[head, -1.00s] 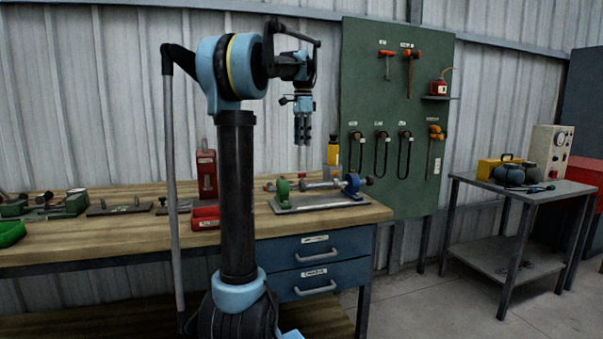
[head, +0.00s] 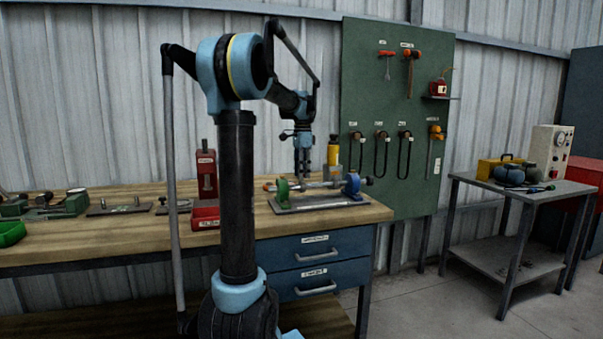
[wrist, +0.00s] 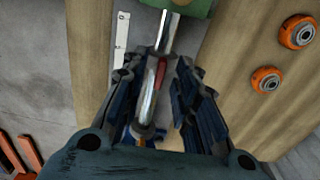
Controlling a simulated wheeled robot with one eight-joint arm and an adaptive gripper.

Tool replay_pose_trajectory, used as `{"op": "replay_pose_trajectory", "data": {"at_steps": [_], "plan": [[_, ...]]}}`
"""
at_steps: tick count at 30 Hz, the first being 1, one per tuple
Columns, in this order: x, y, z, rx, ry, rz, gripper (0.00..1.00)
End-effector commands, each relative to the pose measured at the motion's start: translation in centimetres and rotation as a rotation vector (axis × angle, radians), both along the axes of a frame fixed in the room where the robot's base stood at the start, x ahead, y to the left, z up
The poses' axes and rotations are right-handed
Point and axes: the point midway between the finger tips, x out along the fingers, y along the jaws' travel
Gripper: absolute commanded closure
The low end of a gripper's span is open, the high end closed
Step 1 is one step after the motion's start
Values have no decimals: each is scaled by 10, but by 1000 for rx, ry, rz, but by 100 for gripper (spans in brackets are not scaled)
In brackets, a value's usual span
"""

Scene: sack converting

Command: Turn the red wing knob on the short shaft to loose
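The short shaft (head: 322,185) lies between a green block (head: 283,189) and a blue block (head: 352,183) on a flat base plate (head: 320,203) on the bench. My gripper (head: 302,175) points down just above the shaft, near the green block. In the wrist view its fingers (wrist: 158,76) are apart, one on each side of the shaft (wrist: 148,103). A small red part (wrist: 162,70), which looks like the wing knob, shows between the fingers beside the shaft. Its wing shape and any contact with the fingers cannot be made out. The green block (wrist: 190,6) is at the top there.
A red box-like device (head: 206,175), a red tray (head: 205,217) and a yellow-topped bottle (head: 333,152) stand around the fixture. Orange rollers (wrist: 297,32) lie on the bench beside it. A green tool board (head: 375,105) rises behind. The bench's front right corner is bare.

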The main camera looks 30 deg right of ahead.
Motion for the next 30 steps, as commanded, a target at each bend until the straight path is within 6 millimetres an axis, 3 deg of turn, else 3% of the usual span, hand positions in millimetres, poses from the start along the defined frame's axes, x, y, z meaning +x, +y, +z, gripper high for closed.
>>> {"op": "replay_pose_trajectory", "data": {"at_steps": [5, 9, 22, 30], "plan": [[0, 0, 0, 0, 0, 0, 72], [0, 0, 0, 0, 0, 0, 100], [1, 2, 0, 0, 0, 32, 100], [2, 3, 0, 3, -1, 180, 100]]}}
